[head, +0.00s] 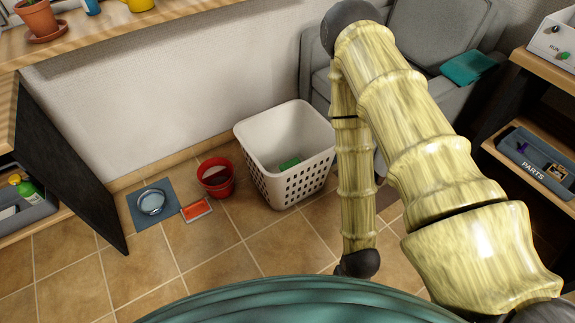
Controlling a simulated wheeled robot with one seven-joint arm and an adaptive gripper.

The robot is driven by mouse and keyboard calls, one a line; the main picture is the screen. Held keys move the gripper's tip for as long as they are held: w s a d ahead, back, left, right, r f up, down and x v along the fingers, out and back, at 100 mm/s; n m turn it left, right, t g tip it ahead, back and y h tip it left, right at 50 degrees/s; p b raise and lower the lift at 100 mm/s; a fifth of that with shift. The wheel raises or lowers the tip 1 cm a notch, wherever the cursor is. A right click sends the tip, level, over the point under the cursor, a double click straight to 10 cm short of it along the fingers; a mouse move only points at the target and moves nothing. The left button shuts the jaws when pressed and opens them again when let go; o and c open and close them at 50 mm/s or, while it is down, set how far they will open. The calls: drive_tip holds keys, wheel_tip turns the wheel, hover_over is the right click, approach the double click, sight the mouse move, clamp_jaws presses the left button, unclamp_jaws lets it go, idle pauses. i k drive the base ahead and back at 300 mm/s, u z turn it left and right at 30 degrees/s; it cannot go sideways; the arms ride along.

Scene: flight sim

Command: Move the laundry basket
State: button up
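The white laundry basket (262,143) stands upright on the tiled floor against the far wall, just left of my arm. Its sides have rows of holes. A green item (289,164) lies inside it. My arm reaches up and folds back down on the right side of the head view, overlapping the area close to the basket's right edge. A dark end of my arm shows low in the middle, but no gripper fingers can be made out.
A grey armchair (316,75) stands behind right. Shelves flank both sides. Floor in front is clear.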

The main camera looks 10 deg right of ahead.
sight(268, 139)
drive_tip(key=k, duration=0.5)
drive_tip(key=u, duration=1.2)
drive_tip(key=i, duration=1.1)
drive_tip(key=z, duration=1.8)
